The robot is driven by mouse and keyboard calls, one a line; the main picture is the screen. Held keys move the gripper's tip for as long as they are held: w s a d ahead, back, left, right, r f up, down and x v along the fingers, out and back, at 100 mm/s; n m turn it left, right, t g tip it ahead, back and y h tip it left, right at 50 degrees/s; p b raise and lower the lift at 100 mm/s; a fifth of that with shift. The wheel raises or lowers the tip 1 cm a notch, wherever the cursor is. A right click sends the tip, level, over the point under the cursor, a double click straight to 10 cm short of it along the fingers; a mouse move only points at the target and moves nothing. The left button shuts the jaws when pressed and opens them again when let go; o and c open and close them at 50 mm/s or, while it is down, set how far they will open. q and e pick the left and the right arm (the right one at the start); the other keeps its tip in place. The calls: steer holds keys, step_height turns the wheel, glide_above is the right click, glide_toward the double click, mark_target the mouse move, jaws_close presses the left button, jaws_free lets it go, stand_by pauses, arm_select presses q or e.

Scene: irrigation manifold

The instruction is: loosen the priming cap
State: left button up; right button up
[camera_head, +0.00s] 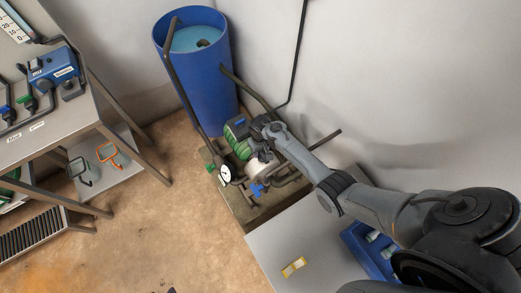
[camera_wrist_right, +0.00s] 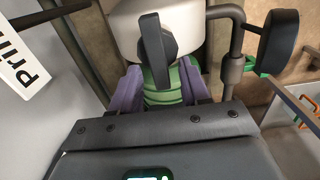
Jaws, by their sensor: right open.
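The white pump body (camera_wrist_right: 122,30) fills the top of the right wrist view. A black winged knob (camera_wrist_right: 155,50) stands on it, likely the priming cap. A white tag (camera_wrist_right: 22,55) beginning "Pri" hangs at the left. My right gripper (camera_wrist_right: 160,75) is open, its two purple fingers apart on either side of the lower end of the knob, with the green ribbed motor (camera_wrist_right: 165,92) behind; contact cannot be told. In the head view my right gripper (camera_head: 264,130) is over the pump set and hides the knob. My left gripper is not in view.
Beside the pump are a round gauge (camera_head: 225,174), a blue valve handle (camera_head: 257,190) and dark pipes. A blue water barrel (camera_head: 205,95) stands behind. A grey table (camera_head: 270,240) bears a yellow-white piece (camera_head: 294,267) and a blue bin (camera_head: 362,250).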

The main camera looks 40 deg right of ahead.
jaws_close()
